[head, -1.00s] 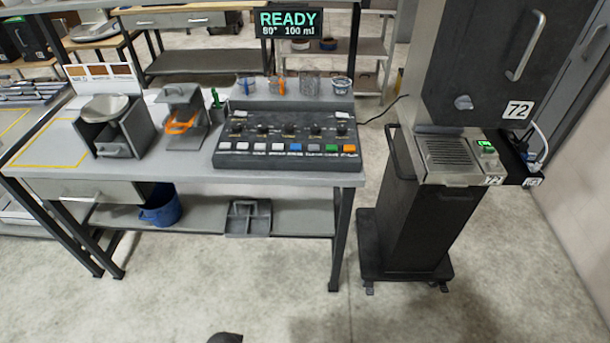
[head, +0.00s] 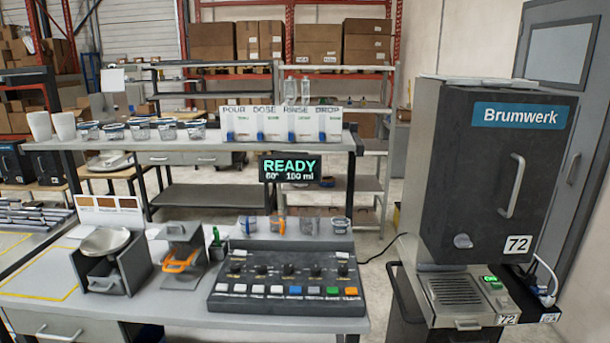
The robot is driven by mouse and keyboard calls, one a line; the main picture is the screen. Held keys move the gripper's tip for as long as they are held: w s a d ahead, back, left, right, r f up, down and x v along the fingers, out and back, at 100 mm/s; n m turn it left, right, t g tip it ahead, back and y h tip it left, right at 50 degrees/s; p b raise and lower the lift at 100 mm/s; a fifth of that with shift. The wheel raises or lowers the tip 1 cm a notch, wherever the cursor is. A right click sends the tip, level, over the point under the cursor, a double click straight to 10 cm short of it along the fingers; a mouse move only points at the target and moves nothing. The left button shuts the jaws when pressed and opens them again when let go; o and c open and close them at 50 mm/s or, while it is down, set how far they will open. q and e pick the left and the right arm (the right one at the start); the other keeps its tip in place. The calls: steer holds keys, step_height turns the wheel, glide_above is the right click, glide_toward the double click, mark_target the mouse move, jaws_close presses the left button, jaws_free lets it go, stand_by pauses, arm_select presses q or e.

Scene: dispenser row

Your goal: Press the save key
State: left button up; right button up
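A dark control panel (head: 288,271) lies on the bench, with a row of knobs and a front row of keys. The keys run from several white ones at the left to a blue key (head: 295,290), a grey key (head: 313,291), a green key (head: 332,291) and an orange key (head: 351,292) at the right. The key labels are too small to read surely, so I cannot tell which is the save key. A display (head: 289,168) behind the panel reads READY in green, with a smaller line under it. Neither of my grippers is in view.
A scale-like device (head: 107,245) and a stand with an orange handle (head: 179,262) are left of the panel. Several cups (head: 294,225) stand behind it. A tall Brumwerk machine (head: 490,180) stands at the right. The space directly above the keys is clear.

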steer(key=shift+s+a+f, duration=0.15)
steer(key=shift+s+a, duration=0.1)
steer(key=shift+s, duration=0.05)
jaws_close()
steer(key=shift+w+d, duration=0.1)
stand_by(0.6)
